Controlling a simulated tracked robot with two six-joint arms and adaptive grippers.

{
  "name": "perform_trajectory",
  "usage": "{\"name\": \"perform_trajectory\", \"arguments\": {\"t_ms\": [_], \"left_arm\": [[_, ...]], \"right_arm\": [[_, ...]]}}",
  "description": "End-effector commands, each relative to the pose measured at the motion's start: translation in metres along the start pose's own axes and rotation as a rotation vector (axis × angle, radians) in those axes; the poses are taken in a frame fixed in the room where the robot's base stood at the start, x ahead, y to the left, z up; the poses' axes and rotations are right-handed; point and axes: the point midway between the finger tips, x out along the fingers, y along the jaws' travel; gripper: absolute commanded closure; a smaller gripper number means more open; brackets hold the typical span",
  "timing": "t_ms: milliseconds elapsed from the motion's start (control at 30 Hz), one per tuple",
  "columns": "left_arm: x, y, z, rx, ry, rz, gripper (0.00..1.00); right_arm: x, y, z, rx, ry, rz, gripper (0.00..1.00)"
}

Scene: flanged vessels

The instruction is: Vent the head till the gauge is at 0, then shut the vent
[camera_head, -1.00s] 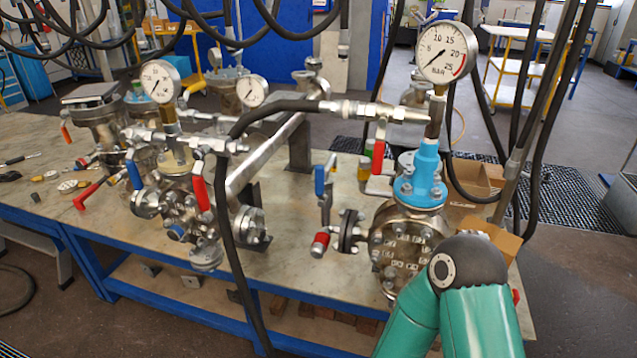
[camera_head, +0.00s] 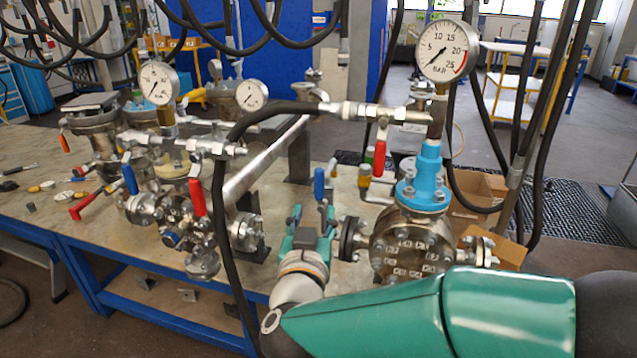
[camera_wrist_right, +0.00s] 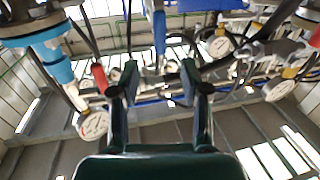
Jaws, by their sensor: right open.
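The head (camera_head: 408,245) is a round flanged metal vessel with a light-blue neck (camera_head: 428,170). The large white gauge (camera_head: 445,50) stands on top. Its needle points to the lower left, near the low end of the scale; the exact reading is too small to tell. A valve with an upright blue lever (camera_head: 320,185) stands left of the vessel. My right gripper (camera_head: 312,222) is open at this lever and partly hides the valve. In the right wrist view the blue lever (camera_wrist_right: 159,32) shows beyond and between the open fingers (camera_wrist_right: 158,80); contact is unclear. My left gripper is out of view.
A red-handled valve (camera_head: 380,155) hangs on the hose line by the gauge. To the left stand more valves with a red lever (camera_head: 196,197) and a blue lever (camera_head: 130,180). A black hose (camera_head: 222,240) runs down left of my gripper. Small parts lie on the left bench.

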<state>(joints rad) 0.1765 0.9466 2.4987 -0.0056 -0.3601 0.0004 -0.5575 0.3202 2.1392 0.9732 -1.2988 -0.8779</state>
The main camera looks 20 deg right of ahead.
Motion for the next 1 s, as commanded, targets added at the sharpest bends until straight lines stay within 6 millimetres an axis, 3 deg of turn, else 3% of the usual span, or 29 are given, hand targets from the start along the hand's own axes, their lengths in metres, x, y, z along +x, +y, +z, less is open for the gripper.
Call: {"name": "perform_trajectory", "arguments": {"t_ms": [300, 500, 700, 1000], "left_arm": [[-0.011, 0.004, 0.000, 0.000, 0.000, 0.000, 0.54], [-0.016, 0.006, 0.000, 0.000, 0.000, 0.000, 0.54], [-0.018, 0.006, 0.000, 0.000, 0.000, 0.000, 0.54], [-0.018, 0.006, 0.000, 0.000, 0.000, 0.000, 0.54]], "right_arm": [[0.071, 0.001, 0.000, 0.000, -0.002, 0.003, 0.54], [0.103, 0.000, 0.000, -0.001, -0.001, 0.000, 0.54], [0.117, 0.000, 0.001, 0.000, -0.001, -0.001, 0.54], [0.119, 0.000, 0.001, 0.000, -0.001, -0.001, 0.54]]}}
